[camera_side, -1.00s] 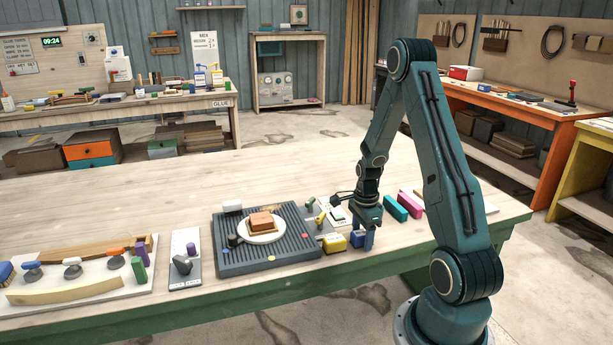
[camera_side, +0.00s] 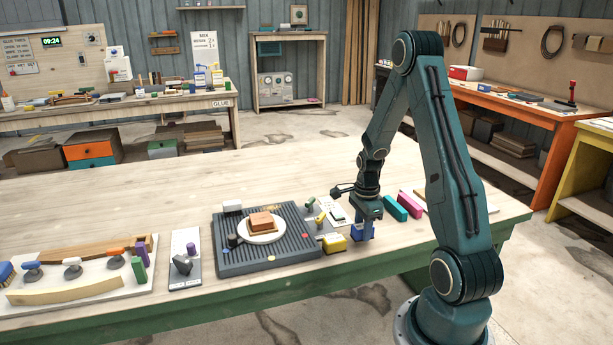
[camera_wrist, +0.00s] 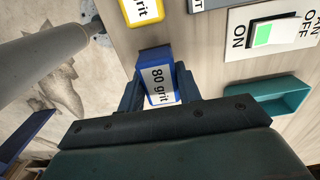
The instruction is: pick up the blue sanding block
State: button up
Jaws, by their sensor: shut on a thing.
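The blue sanding block (camera_side: 360,231) is near the front edge of the workbench, right of the yellow block. In the wrist view the blue sanding block (camera_wrist: 157,82) carries a white "80 grit" label. My gripper (camera_side: 367,227) points down and is shut on it, with a finger on each side. In the wrist view my gripper (camera_wrist: 159,92) has the block between its dark blue fingers. I cannot tell clearly how far the block is above the bench.
A yellow block (camera_side: 334,243) lies close to the left. A ribbed grey mat (camera_side: 270,260) with a white plate (camera_side: 262,237) is further left. A teal piece (camera_side: 396,207) and a pink block (camera_side: 411,203) lie to the right. An ON/OFF switch (camera_wrist: 277,32) is near.

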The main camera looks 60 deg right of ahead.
aim_at(361, 225)
notch_tip(361, 225, up, 18)
dwell(0.5)
jog(key=shift+f, duration=0.1)
jog(key=o, duration=0.5)
jog(key=shift+c, duration=0.2)
jog(key=c, duration=0.3)
jog(key=w+a+f, duration=0.1)
jog(key=w+a, duration=0.3)
jog(key=w, duration=0.5)
jog(key=w+a+f, duration=0.2)
jog(key=w+a, duration=0.3)
jog(key=w, duration=0.5)
jog(key=w+a+f, duration=0.1)
jog(key=w+a, duration=0.3)
jog(key=w, duration=0.6)
jog(key=shift+a+f, duration=0.15)
jog(key=shift+f, duration=0.25)
jog(key=shift+c, duration=0.2)
